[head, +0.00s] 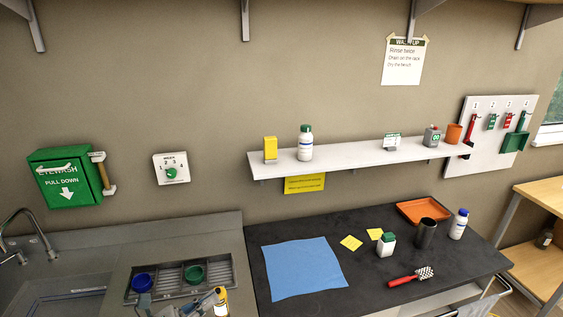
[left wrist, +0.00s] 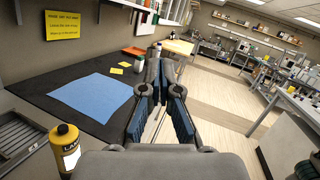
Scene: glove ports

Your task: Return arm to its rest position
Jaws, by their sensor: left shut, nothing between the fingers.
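My left gripper (head: 208,301) shows low in the head view, at the front of the sink counter, partly cut off by the bottom edge. In the left wrist view its two dark fingers with blue pads (left wrist: 160,72) come together at the tips, shut with nothing between them. A yellow bottle with a dark cap (head: 221,303) stands close beside the gripper; in the left wrist view it is at the lower left (left wrist: 65,145), apart from the fingers. My right gripper does not show in either view.
A drain rack (head: 215,263) with blue and green cups lies behind the gripper. The dark bench (head: 400,285) holds a blue mat (head: 300,270), a red-handled brush (head: 408,277), bottles and an orange tray (head: 422,211). A shelf (head: 350,157) juts from the wall. Open floor (left wrist: 215,105) shows beyond the bench.

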